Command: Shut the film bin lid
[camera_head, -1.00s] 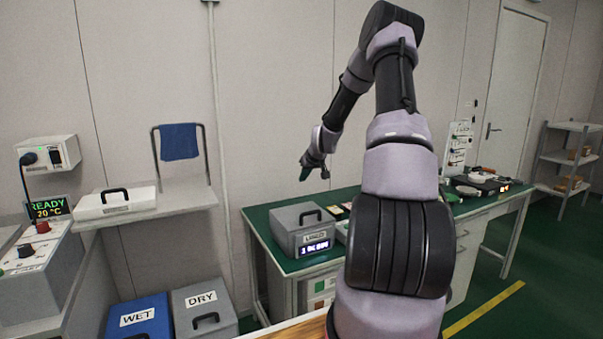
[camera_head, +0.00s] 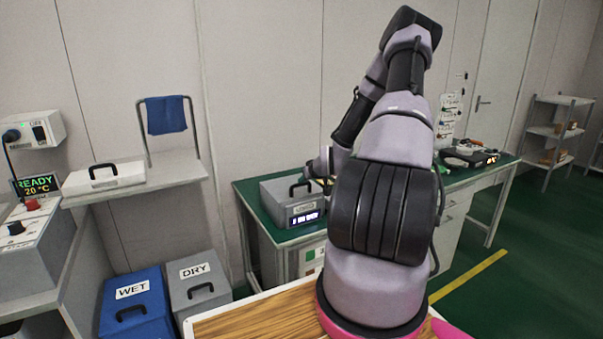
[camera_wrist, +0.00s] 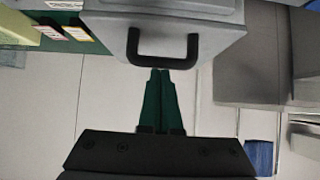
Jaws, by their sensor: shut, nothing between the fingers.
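A grey bin with a black handle and a lit display (camera_head: 278,202) stands on the green bench. It looks like the film bin, though its small label is not readable. Its lid looks down on the body, with no clear gap visible. In the wrist view, the grey face (camera_wrist: 205,38) and its black handle (camera_wrist: 163,58) fill the top middle. My gripper (camera_wrist: 160,72) has its green fingers together and empty, with the tips right at the handle's bar; I cannot tell if they touch. In the head view my fingers are hidden or too small to make out.
A blue WET bin (camera_head: 138,305) and a grey DRY bin (camera_head: 200,288) stand on the floor at left. A white case (camera_head: 104,178) lies on the shelf. A wood top (camera_head: 255,320) is in front.

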